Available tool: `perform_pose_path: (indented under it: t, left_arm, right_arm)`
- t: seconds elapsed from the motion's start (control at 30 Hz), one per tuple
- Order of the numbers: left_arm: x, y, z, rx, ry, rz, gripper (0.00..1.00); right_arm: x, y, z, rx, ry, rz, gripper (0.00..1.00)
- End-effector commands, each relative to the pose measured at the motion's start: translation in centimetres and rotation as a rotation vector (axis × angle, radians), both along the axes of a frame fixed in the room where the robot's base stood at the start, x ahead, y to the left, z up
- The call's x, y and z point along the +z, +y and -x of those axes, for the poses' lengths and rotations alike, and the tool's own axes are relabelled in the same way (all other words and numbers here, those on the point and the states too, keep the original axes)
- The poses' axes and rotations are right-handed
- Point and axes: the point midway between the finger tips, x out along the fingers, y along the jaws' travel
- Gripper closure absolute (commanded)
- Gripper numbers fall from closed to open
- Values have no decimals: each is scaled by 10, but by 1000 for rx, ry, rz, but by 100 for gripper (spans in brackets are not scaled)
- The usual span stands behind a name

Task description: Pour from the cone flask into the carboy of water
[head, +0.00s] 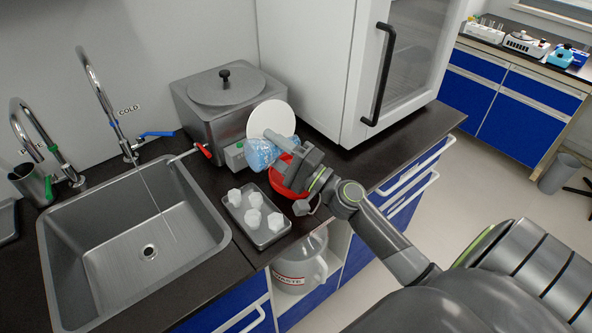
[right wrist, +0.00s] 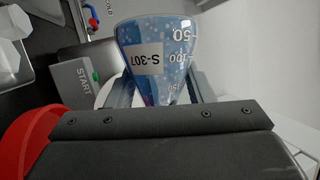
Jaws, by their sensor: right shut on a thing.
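The cone flask (head: 262,154) holds blue liquid and is tilted in the head view, beside the distiller's front. My right gripper (head: 289,166) is shut on it. In the right wrist view the flask (right wrist: 158,58) shows its wide end away from me, a label reading S-307 and volume marks; its narrow end is between the fingers (right wrist: 158,95). A large translucent carboy (head: 300,265) stands in the open shelf below the counter, its label seeming to read WASTE. A red funnel-like bowl (head: 277,183) is at the counter above it, partly hidden by my gripper. My left gripper is not in view.
A steel distiller (head: 215,112) stands behind, with a white disc (head: 270,118) at its front. A metal tray (head: 268,234) with several white pieces lies by the sink (head: 100,235), where water runs from a tap. A white cabinet (head: 340,75) stands at right.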

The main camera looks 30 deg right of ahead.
Motion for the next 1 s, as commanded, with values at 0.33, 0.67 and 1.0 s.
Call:
perform_pose_path:
  t: [0.33,0.67,1.0]
  left_arm:
    - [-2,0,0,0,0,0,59]
    - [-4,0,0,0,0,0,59]
    - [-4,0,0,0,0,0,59]
  right_arm:
    - [1,-1,0,0,0,-20,80]
    - [2,-1,0,0,1,-38,80]
    - [4,-1,0,1,2,-48,80]
